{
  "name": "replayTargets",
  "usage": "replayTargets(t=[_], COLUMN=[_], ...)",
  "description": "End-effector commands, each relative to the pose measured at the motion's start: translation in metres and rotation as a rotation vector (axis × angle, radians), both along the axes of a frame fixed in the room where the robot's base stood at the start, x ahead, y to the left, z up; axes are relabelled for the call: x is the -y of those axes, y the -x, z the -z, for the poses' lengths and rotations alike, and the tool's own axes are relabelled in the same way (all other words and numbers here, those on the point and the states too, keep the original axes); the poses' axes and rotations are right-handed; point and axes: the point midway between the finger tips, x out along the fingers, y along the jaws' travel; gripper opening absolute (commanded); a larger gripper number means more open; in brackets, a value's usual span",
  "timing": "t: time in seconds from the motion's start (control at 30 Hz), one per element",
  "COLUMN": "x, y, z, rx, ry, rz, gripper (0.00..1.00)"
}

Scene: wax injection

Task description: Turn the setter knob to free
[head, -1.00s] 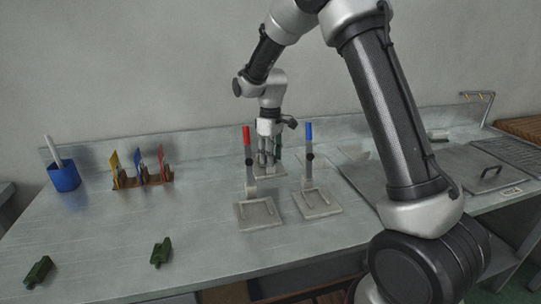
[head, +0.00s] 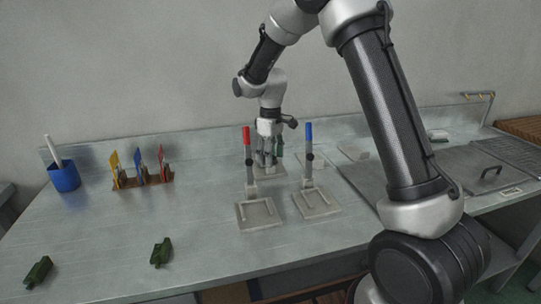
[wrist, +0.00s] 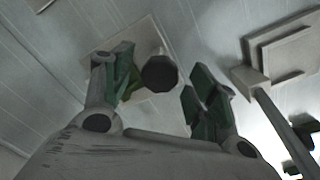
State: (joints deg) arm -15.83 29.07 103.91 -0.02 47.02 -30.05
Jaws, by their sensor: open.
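The setter knob (wrist: 159,73) shows in the wrist view as a dark, many-sided knob on a pale stem above a light plate (wrist: 143,36). My gripper (wrist: 164,80) is open, with green-padded fingers to the left and right of the knob. A gap shows on the right side; I cannot tell whether the left finger touches it. In the head view my gripper (head: 268,158) points down at the back of the bench, behind the red-handled and blue-handled levers. The knob is not clearly visible there, and its setting marks cannot be read.
The red-handled lever (head: 247,145) and blue-handled lever (head: 309,145) stand on plates in front of my gripper. A blue cup (head: 64,177), a rack of coloured pieces (head: 143,183) and two green parts (head: 160,253) are to the left.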

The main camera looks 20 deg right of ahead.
Motion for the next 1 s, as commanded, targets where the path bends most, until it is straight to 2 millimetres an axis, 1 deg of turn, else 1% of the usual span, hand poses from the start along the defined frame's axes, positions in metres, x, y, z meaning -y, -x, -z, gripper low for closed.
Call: replayTargets(t=[0.07, 0.17, 0.27, 0.4, 0.5, 0.6, 0.7, 0.8, 1.0], x=[0.0, 0.0, 0.0, 0.0, 0.0, 0.0, 0.0, 0.0, 0.0], y=[0.0, -0.001, -0.001, -0.001, -0.001, -0.001, 0.0, 0.0, 0.0], z=[-0.003, -0.015, -0.035, -0.068, -0.088, -0.105, -0.114, -0.119, -0.12], rx=[0.001, 0.004, 0.004, 0.005, 0.004, 0.004, 0.001, 0.001, 0.001], ry=[-0.001, -0.001, -0.001, -0.001, -0.001, -0.001, -0.001, 0.0, -0.001], rz=[0.0, 0.0, 0.0, 0.0, 0.0, 0.0, 0.0, 0.0, 0.0], gripper=[0.58, 0.58, 0.58, 0.58, 0.58, 0.58, 0.58, 0.58, 0.58])
